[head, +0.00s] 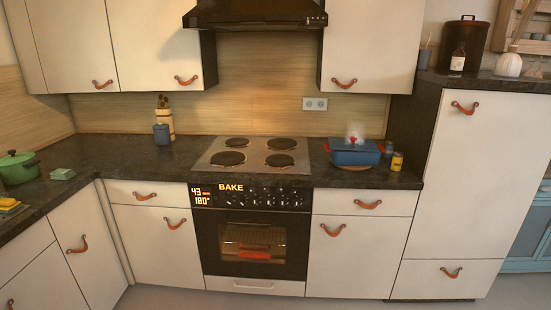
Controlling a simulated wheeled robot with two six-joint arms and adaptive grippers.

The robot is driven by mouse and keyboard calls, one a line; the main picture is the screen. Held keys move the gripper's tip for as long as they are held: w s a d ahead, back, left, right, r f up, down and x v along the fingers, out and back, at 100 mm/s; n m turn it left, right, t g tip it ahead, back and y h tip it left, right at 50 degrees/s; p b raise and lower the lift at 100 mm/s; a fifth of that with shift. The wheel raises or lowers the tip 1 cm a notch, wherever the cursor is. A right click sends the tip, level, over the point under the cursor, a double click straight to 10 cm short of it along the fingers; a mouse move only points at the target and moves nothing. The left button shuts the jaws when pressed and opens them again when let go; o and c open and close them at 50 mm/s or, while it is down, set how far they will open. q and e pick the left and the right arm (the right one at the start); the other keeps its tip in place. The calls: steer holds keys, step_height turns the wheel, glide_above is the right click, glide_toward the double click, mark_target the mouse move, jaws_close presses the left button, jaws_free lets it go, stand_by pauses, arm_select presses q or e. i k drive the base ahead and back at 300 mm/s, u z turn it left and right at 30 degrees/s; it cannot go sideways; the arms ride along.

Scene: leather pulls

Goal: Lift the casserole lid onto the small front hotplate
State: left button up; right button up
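A blue casserole (354,157) stands on a round wooden board on the dark counter, right of the stove. Its blue lid (350,145) appears to lie on top, with whitish steam above it; whether it sits fully closed is too small to tell. The hob has two front hotplates, left (228,158) and right (279,160); the right one looks smaller. Both are bare. Neither of my grippers is in view.
Two rear hotplates (237,142) are also bare. A yellow tin (397,161) and a blue jar stand right of the casserole. A tall cabinet (468,175) bounds the counter there. A green pot (17,168) stands far left. A range hood (255,14) hangs above.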

mark_target(335, 143)
steer(key=i, duration=2.4)
steer(key=z, duration=0.6)
